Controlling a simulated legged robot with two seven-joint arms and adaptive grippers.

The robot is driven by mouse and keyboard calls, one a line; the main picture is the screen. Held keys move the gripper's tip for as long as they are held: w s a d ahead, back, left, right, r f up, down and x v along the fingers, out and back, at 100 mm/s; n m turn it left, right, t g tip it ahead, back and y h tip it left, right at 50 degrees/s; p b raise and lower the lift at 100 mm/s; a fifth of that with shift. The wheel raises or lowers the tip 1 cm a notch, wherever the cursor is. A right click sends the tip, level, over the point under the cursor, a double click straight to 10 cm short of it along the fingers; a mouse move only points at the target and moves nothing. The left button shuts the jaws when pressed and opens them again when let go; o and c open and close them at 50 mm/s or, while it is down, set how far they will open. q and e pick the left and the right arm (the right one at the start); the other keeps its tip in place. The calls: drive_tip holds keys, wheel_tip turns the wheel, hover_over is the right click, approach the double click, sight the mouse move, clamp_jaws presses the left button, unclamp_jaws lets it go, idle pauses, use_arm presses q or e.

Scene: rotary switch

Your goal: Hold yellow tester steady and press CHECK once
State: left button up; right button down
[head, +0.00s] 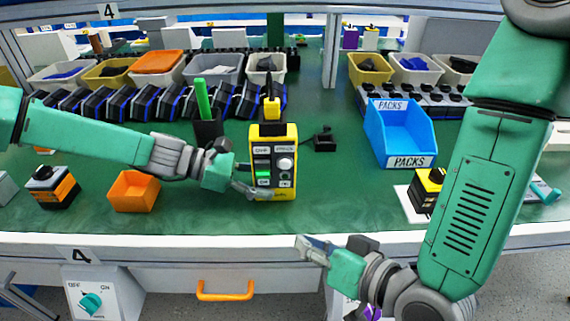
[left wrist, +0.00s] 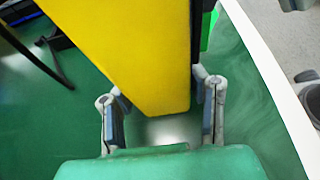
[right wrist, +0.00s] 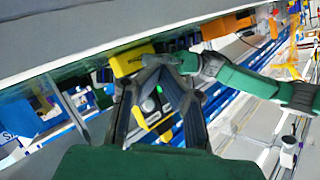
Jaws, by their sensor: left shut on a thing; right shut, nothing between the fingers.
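The yellow tester (head: 291,140) stands upright on the green bench in the head view. Its dark front panel has a round pale knob, a green patch at lower left and small labels too small to read surely. My left gripper (head: 250,188) is shut on the tester's lower left part. In the left wrist view the tester's yellow side (left wrist: 140,45) lies between the left fingers (left wrist: 160,97). My right gripper (head: 308,246) is shut and empty, in front of the bench edge, below and apart from the tester. The right wrist view shows its closed fingers (right wrist: 160,68) with the tester (right wrist: 127,60) beyond.
An orange bin (head: 135,192) stands left of the tester. A dark cup with a green stick (head: 203,100) is behind. A blue PACKS bin (head: 398,135) and a yellow-black block (head: 425,190) stand right. Clear bench lies between tester and block.

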drive_tip(key=a+r+t+y, duration=0.1)
drive_tip(key=a+r+y, duration=0.1)
drive_tip(key=r, duration=0.4)
drive_tip(key=shift+a, duration=0.55)
drive_tip(key=shift+w+r, duration=0.1)
approach(271, 164)
drive_tip(key=shift+w+a+f, duration=0.2)
drive_tip(key=shift+w+a, duration=0.2)
drive_tip(key=shift+a, duration=0.3)
drive_tip(key=shift+w+a+f, duration=0.2)
drive_tip(key=shift+w+a, duration=0.2)
drive_tip(key=shift+a, duration=0.35)
drive_tip(key=shift+w+a+f, duration=0.2)
drive_tip(key=shift+w+a, duration=0.25)
drive_tip(key=shift+a, duration=0.25)
drive_tip(key=shift+w, duration=0.1)
drive_tip(key=shift+w, duration=0.25)
drive_tip(key=shift+w, duration=0.5)
drive_tip(key=shift+s, duration=0.1)
drive_tip(key=shift+s+r, duration=0.1)
drive_tip(key=shift+s, duration=0.7)
